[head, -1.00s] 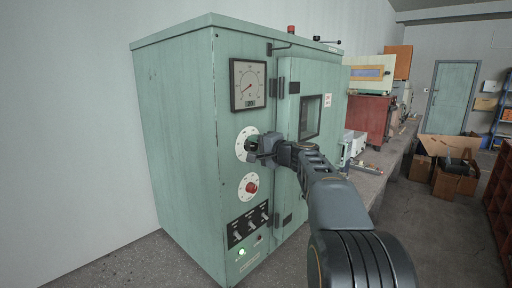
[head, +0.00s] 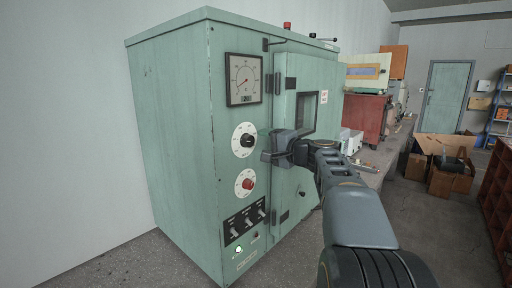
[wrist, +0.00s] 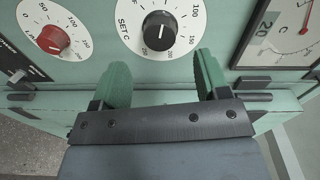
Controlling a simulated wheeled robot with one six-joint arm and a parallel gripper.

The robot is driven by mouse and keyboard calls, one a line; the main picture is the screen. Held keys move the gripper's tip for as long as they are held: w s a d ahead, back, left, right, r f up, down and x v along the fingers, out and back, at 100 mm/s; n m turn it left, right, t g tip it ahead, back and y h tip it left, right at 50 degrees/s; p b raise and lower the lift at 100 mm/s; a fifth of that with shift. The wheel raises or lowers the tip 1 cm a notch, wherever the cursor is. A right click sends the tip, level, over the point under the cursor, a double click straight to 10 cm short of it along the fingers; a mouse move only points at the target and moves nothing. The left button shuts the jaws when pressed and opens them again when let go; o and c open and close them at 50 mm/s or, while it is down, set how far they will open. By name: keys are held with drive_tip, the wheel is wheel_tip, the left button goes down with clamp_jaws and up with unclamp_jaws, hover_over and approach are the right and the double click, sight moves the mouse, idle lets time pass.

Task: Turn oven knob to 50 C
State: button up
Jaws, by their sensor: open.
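The green oven (head: 175,130) has a black knob (head: 247,141) on a white round dial, below a square gauge (head: 244,79). In the wrist view the black knob (wrist: 160,31) sits on the dial marked SET C, with a short white mark on its face; I cannot read its exact setting. My gripper (head: 267,145) is just right of this dial, apart from the knob. In the wrist view my gripper (wrist: 162,72) is open and empty, its two green-padded fingers pointing at the panel on either side below the knob.
A red knob (head: 248,184) on its own dial is below the black one, with several switches (head: 245,222) and a lit green lamp (head: 239,248) lower down. The oven door (head: 297,130) is right of the panel. A bench and cardboard boxes (head: 443,165) are further right.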

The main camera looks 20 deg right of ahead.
drive_tip(key=b+v, duration=0.1)
drive_tip(key=v, duration=0.7)
drive_tip(key=shift+w, duration=0.1)
drive_tip(key=s+a+f+g+h, duration=0.1)
drive_tip(key=f+g, duration=0.1)
drive_tip(key=f, duration=0.4)
drive_tip(key=s+a+f+n+g+h, duration=0.1)
drive_tip(key=s+f+g, duration=0.15)
drive_tip(key=f, duration=0.35)
drive_tip(key=a+f+g+h, duration=0.1)
drive_tip(key=f+g, duration=0.2)
drive_tip(key=f, duration=0.2)
drive_tip(key=s+a+f+n+g+h+p, duration=0.3)
drive_tip(key=s+a+f+n+g, duration=0.2)
drive_tip(key=s+a+f+n, duration=0.6)
drive_tip(key=shift+s+a+h, duration=0.3)
drive_tip(key=shift+s+a, duration=1.2)
drive_tip(key=shift+a, duration=0.3)
